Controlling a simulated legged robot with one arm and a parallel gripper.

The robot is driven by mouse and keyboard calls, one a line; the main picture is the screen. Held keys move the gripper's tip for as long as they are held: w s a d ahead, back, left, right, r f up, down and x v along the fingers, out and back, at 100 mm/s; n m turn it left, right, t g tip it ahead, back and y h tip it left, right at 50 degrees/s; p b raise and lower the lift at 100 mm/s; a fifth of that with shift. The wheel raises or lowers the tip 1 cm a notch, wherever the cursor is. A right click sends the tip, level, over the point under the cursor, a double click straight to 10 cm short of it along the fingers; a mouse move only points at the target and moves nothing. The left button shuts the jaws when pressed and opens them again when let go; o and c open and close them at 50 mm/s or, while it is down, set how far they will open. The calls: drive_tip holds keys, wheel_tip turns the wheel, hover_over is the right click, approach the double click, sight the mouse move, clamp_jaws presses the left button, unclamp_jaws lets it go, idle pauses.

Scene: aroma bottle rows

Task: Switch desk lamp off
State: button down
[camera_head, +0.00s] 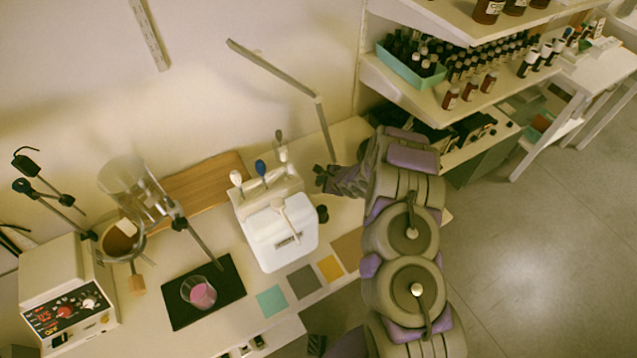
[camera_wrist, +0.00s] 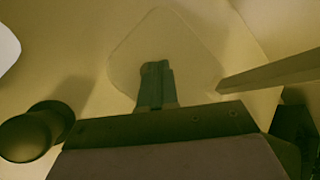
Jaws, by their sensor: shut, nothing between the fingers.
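The desk lamp (camera_head: 322,125) has a thin upright post and a long bar-shaped head slanting up to the left, near the back of the bench. My gripper (camera_head: 322,179) is low over the bench, right beside the lower end of the post. In the wrist view my closed fingers (camera_wrist: 155,80) are together and empty, in front of a pale rounded-square plate (camera_wrist: 185,45) that looks like the lamp's base. A slanting bar, apparently the lamp post (camera_wrist: 275,73), is to their right. I cannot tell whether the fingers touch the plate. No switch is clearly visible.
Bottle shelves (camera_head: 430,95) rise on the right. A black mat (camera_head: 232,283) holds a beaker of pink liquid (camera_head: 200,294).

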sight(318, 185)
drive_tip(key=shift+a+r+b, duration=0.4)
drive_tip(key=shift+a+r, duration=0.15)
drive_tip(key=shift+a, duration=0.25)
drive_tip(key=shift+d+r, duration=0.1)
drive_tip(key=shift+r, duration=0.1)
drive_tip(key=shift+r, duration=2.5)
drive_tip(key=shift+s+f, duration=0.1)
drive_tip(key=shift+f, duration=0.05)
